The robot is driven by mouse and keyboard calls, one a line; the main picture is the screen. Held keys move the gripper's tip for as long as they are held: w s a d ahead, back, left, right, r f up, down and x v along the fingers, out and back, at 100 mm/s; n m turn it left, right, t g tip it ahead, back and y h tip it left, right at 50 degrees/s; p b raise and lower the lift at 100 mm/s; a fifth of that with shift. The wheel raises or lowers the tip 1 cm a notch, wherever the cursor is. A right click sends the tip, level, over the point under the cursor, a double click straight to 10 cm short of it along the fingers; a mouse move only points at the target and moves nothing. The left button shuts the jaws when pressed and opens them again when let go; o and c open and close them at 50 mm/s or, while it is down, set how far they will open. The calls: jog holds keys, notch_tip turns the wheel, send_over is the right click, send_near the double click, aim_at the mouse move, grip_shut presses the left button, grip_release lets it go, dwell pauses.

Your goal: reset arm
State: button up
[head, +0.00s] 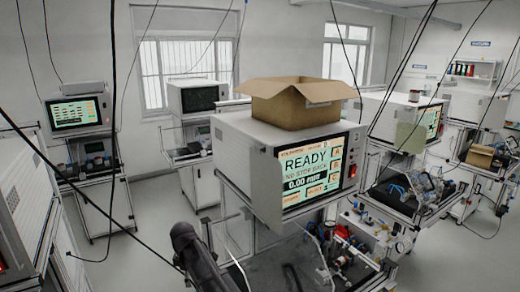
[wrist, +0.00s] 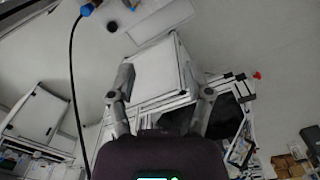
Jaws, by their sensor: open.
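My gripper (wrist: 166,82) shows in the wrist view with its two grey fingers spread wide apart. It is open, and nothing is held between the fingers. A white box-shaped machine housing shows behind the gap between the fingers; its distance is hard to tell. In the head view a dark arm link, which looks like mine, stands at the bottom left of centre. The gripper itself cannot be made out there.
A test machine (head: 248,170) with a lit screen reading READY (head: 310,170) stands at centre, an open cardboard box (head: 290,108) on top. Other test benches stand left and right. Black cables hang across the view. Grey floor (head: 160,235) is free at left of centre.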

jog(key=s+d+m, duration=0.4)
jog(key=d+m, duration=0.2)
jog(key=d, duration=0.8)
jog(key=s+d+m, duration=0.4)
jog(key=d+m, duration=0.3)
jog(key=d, duration=0.6)
jog(key=s+d+m, duration=0.3)
jog(key=d+m, duration=0.3)
jog(key=d, duration=0.8)
notch_tip(320, 180, down, 25)
jog(key=s+b, duration=0.2)
jog(key=b, duration=2.3)
jog(key=shift+s, duration=0.4)
